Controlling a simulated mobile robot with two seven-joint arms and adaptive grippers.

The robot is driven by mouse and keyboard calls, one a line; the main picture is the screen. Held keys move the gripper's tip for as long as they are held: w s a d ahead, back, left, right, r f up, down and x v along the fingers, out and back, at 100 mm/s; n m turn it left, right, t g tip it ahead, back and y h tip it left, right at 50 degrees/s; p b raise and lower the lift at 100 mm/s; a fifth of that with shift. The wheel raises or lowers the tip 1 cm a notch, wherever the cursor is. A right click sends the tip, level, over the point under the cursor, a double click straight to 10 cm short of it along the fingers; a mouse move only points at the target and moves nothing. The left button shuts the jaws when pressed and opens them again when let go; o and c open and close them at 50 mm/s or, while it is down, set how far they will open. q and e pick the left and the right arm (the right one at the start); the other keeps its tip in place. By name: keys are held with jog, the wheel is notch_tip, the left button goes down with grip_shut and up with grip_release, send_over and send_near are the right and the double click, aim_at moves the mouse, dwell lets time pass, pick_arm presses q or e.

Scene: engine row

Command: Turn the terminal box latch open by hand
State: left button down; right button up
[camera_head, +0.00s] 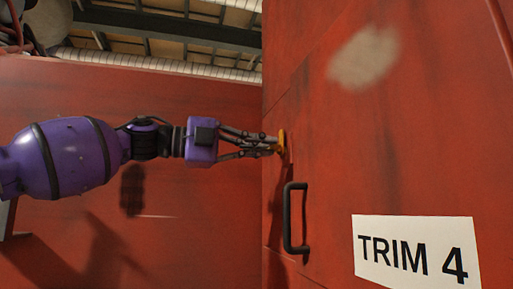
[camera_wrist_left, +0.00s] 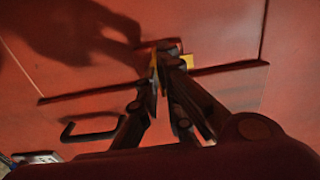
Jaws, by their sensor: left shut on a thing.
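The terminal box is a red panel (camera_head: 350,150) with a white "TRIM 4" label (camera_head: 415,250). Its yellow latch (camera_head: 282,142) sits near the door's left edge, above a black handle. My left gripper (camera_head: 272,146) reaches in from the left and is shut on the latch. In the left wrist view the gripper fingers (camera_wrist_left: 160,72) close around the yellow piece (camera_wrist_left: 188,61), which is partly hidden by them. The latch's exact angle is hard to tell. My right gripper is not in view.
The black handle (camera_head: 294,218) stands out from the door just below the latch, and it also shows in the left wrist view (camera_wrist_left: 90,128). A red wall (camera_head: 60,110) stands behind my left arm. A pale patch (camera_head: 363,57) marks the upper panel.

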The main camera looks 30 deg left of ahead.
pick_arm(q)
jog(key=shift+d+r, duration=0.1)
jog(key=c, duration=2.3)
grip_release()
jog(key=o, duration=0.4)
jog(key=shift+w+d, duration=0.3)
jog(key=shift+c, duration=0.2)
jog(key=shift+a, duration=0.1)
jog(key=v, duration=1.2)
jog(key=shift+w, duration=0.1)
